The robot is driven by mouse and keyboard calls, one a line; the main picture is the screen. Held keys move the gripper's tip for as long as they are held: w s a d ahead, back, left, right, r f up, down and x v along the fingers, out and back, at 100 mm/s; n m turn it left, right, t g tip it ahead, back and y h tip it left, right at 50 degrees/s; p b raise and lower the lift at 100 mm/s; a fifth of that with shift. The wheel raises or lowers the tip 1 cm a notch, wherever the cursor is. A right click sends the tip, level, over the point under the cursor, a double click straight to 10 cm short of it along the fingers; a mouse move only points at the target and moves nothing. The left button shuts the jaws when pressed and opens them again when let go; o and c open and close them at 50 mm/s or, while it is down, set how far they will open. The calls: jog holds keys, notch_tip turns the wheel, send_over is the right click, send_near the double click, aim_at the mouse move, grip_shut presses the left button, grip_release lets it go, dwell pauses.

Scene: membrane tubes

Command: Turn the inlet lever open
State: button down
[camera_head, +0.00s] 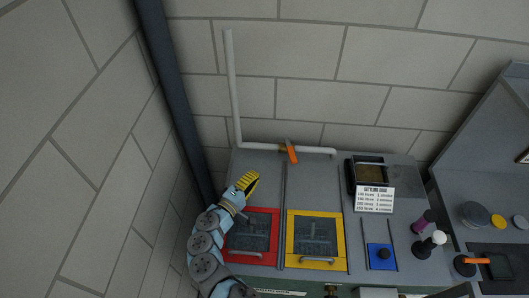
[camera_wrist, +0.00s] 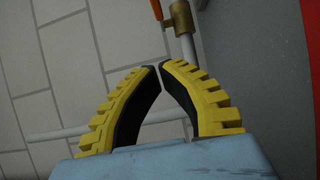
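The orange inlet lever (camera_head: 291,152) sits on a brass valve (camera_head: 284,148) in the white pipe along the back of the bench. In the wrist view the lever (camera_wrist: 157,8) shows only in part at the top edge, beside the brass valve body (camera_wrist: 181,18). My gripper (camera_head: 254,176) has yellow ribbed fingers and is left of the lever and a little nearer, apart from it. In the wrist view its fingertips (camera_wrist: 159,67) nearly meet, with nothing held between them.
The white pipe (camera_head: 233,90) rises up the wall left of the valve. A red-framed hatch (camera_head: 272,258) and a yellow-framed hatch (camera_head: 341,240) lie in front. A black tray (camera_head: 352,178) and a sign (camera_head: 374,200) stand right. Another orange-handled valve (camera_head: 477,260) is far right.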

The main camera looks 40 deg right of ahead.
aim_at(290, 150)
jog(key=shift+w+d+r, duration=0.1)
jog(key=shift+w+r, duration=0.05)
jog(key=shift+r, duration=0.05)
jog(key=shift+w+d, duration=0.1)
jog(key=shift+d, duration=0.6)
jog(key=shift+b+x, duration=0.55)
jog(key=shift+x, duration=2.1)
jog(key=shift+b+x, duration=0.7)
jog(key=shift+x, duration=1)
jog(key=shift+s+d, duration=0.4)
jog(key=shift+d, duration=0.45)
jog(key=shift+s+d, duration=0.45)
jog(key=shift+d, duration=0.35)
jog(key=shift+s+d+f+p, duration=0.1)
jog(key=shift+s+d+p, duration=0.05)
jog(key=shift+p, duration=0.15)
